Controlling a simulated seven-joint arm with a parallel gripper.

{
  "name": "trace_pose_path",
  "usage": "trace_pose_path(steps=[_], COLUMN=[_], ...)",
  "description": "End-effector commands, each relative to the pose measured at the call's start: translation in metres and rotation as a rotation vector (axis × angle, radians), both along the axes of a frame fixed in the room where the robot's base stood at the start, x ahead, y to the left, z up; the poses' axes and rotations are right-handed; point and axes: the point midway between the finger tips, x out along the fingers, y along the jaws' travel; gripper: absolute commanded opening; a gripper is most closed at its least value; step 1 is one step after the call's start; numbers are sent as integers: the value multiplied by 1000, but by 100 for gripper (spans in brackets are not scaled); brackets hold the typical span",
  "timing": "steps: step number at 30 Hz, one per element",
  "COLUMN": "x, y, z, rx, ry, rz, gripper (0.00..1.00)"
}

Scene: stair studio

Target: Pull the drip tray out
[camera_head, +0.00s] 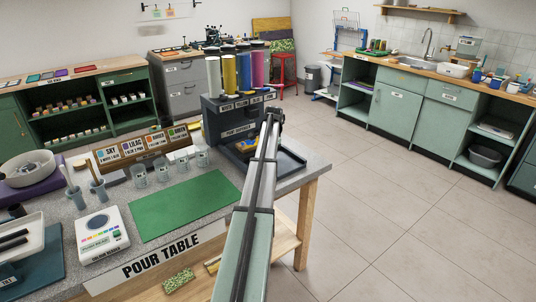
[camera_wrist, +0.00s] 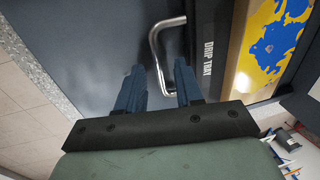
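The drip tray has a dark front with a white "DRIP TRAY" label (camera_wrist: 208,60) in the wrist view. Its bent silver handle (camera_wrist: 155,45) sticks out from that front. My gripper (camera_wrist: 157,70) shows two blue fingers, apart, with the lower part of the handle bar showing in the gap between their tips. In the head view the dark pour station (camera_head: 226,124) stands at the table's far right corner, and my arm covers the handle and fingertips.
A flat dark surface (camera_wrist: 85,35) lies in front of the tray front, bordered by the speckled table edge (camera_wrist: 40,75). A yellow panel with blue paint (camera_wrist: 270,40) is behind the label. Cups (camera_head: 161,171) and a green mat (camera_head: 185,205) are on the pour table. Open floor lies right.

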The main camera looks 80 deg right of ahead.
Motion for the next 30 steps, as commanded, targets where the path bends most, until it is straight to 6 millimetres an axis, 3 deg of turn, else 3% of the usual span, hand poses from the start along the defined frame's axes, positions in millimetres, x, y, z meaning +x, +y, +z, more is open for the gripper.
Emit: trace_pose_path(steps=[5,16,30], x=[0,0,0], y=[0,0,0], z=[0,0,0], rx=[0,0,0], ry=[0,0,0], rz=[0,0,0], gripper=[34,0,0])
